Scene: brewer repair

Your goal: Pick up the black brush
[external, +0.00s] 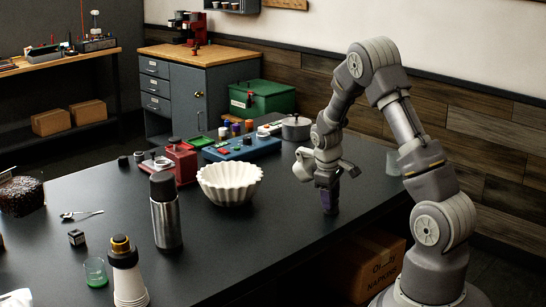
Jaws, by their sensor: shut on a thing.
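My gripper (328,190) points down over the right part of the black table (265,235). It is shut on a small dark thing (329,204), upright between the fingers and at or just above the tabletop. Its purple-tinged, dark look merges with the fingers, so its shape is mostly hidden. It may be the black brush, but I cannot tell for sure. No other clear black brush shows on the table.
A white fluted bowl (230,184) stands left of my gripper. The table's front right is clear. A cardboard box (370,265) sits below.

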